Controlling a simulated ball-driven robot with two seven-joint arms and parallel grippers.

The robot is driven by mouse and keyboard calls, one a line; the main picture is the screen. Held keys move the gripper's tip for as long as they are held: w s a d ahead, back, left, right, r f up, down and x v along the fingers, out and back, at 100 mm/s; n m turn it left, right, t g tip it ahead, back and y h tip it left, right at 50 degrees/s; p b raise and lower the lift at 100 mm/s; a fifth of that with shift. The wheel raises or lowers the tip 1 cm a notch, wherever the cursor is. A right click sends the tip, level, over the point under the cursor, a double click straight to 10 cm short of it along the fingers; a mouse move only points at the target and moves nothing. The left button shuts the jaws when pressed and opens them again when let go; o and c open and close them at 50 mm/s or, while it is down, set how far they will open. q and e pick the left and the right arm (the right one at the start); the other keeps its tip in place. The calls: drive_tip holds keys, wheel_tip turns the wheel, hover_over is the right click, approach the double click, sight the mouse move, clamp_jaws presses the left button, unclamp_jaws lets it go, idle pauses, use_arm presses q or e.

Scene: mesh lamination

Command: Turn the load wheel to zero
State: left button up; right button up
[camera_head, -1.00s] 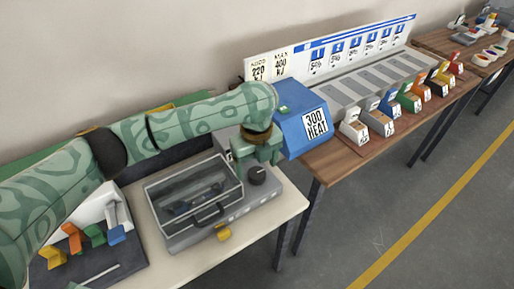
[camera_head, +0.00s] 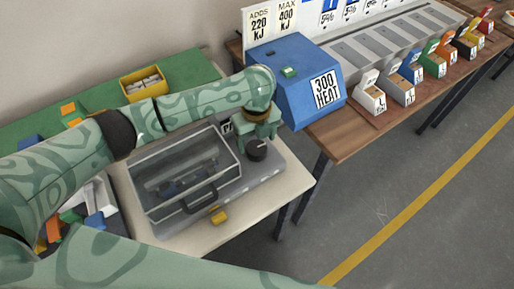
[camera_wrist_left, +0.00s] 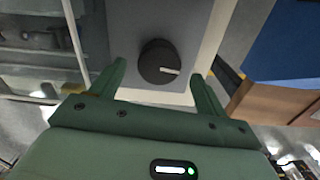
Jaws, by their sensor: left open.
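The load wheel is a black round knob (camera_head: 257,149) with a white pointer line, on the grey right end of the clear-lidded machine (camera_head: 186,178). In the left wrist view the knob (camera_wrist_left: 159,62) lies just ahead of my fingertips, its line pointing right. My left gripper (camera_head: 258,133) is open above the knob, one finger on each side of it in the wrist view (camera_wrist_left: 160,72), with gaps showing on both sides. Any zero mark is not readable. A large green arm part of mine crosses the bottom of the head view; no right gripper shows.
A blue box labelled 300 HEAT (camera_head: 293,85) stands close behind and right of the knob. A yellow tab (camera_head: 219,215) sits at the machine's front. A wooden table (camera_head: 352,129) with coloured bins is at right. A yellow tray (camera_head: 145,83) stands on a green surface behind.

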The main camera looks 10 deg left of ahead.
sight(256, 147)
use_arm(q)
wheel_tip(256, 147, down, 3)
drive_tip(key=shift+f+b, duration=0.2)
drive_tip(key=shift+b, duration=0.3)
